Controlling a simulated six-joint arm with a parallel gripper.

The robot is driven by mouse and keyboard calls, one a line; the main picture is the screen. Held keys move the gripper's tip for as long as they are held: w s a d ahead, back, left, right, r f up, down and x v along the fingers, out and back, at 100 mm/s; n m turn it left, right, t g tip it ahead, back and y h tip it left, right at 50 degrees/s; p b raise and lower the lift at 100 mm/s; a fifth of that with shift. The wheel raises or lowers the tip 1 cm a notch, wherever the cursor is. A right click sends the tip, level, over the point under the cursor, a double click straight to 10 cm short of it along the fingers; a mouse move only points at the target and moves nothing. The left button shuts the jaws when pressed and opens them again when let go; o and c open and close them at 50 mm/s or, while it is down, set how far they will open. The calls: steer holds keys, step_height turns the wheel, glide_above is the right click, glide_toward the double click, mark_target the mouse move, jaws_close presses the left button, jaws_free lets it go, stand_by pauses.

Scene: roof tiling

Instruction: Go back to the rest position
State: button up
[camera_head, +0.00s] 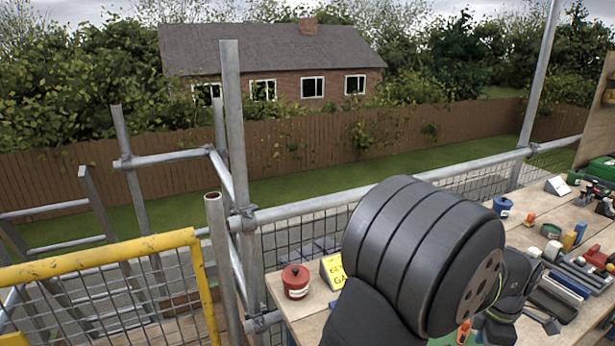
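My arm's large dark joint fills the lower middle of the head view, in front of a wooden workbench (322,298). Beyond its right side, smaller dark parts of my wrist show low over the bench. Dark pieces there look like my gripper (518,318), partly hidden behind the joint and among tools. I cannot make out its fingers clearly, nor whether they hold anything.
A red tin (295,282) and a yellow box (333,272) stand on the bench left of my arm. A blue tin (502,206) and several tools lie to the right. Scaffold tubes (236,140) and a yellow mesh barrier (100,257) stand at the left.

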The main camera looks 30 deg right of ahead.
step_height(320, 180, up, 8)
step_height(320, 180, down, 18)
steer(key=shift+r, duration=0.15)
steer(key=m, duration=0.4)
steer(key=shift+r+m, duration=0.1)
steer(key=shift+m, duration=0.2)
steer(key=m, duration=0.4)
steer(key=shift+m, duration=0.3)
steer(key=m, duration=0.4)
steer(key=shift+m, duration=2.3)
